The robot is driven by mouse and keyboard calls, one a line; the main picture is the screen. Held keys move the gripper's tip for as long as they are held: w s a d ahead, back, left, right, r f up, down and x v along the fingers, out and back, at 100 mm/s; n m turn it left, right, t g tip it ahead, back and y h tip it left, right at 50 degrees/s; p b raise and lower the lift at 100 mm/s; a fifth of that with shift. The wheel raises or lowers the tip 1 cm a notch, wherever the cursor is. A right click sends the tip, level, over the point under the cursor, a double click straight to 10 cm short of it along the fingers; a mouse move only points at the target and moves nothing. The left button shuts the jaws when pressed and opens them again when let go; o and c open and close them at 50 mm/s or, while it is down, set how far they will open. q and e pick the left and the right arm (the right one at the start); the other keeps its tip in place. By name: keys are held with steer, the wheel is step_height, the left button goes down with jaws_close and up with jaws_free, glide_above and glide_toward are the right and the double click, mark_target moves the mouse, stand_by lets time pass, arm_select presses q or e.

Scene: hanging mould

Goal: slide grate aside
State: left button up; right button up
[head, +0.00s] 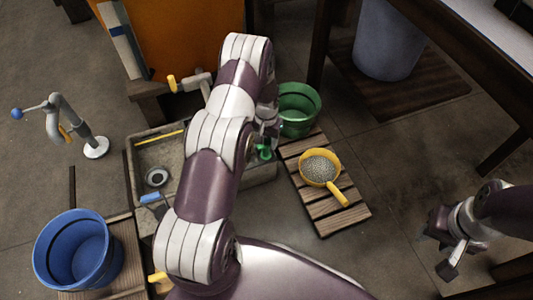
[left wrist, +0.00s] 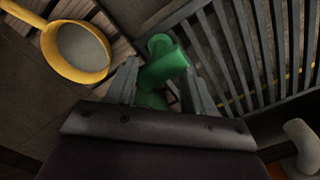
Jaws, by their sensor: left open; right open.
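The grate shows in the left wrist view as dark grey parallel bars (left wrist: 218,55) over a trough, with a yellow line visible through the gaps. In the head view my left arm hides most of that area. A green handle (left wrist: 163,62) stands at the grate's left edge; it also shows in the head view (head: 264,152). My left gripper (head: 266,143) is over the right part of the grey trough (head: 143,222). Its open fingers (left wrist: 158,80) stand on either side of the green handle; contact cannot be told. My right gripper (head: 447,245) is open and empty, at the right, far from the trough.
A green bucket (head: 299,110) stands just beyond the left gripper. A yellow scoop (head: 320,168) of gravel lies on a slatted wooden pallet (head: 325,217) right of the trough. A blue bucket (head: 78,250) stands front left, a tap post (head: 95,147) behind it. Floor between pallet and right gripper is clear.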

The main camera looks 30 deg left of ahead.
mark_target(266, 148)
arm_select(q)
step_height(266, 148, down, 5)
steer(key=shift+f+b, duration=0.2)
steer(key=shift+b, duration=0.95)
arm_select(e)
step_height(266, 148, down, 3)
steer(key=shift+f, duration=0.15)
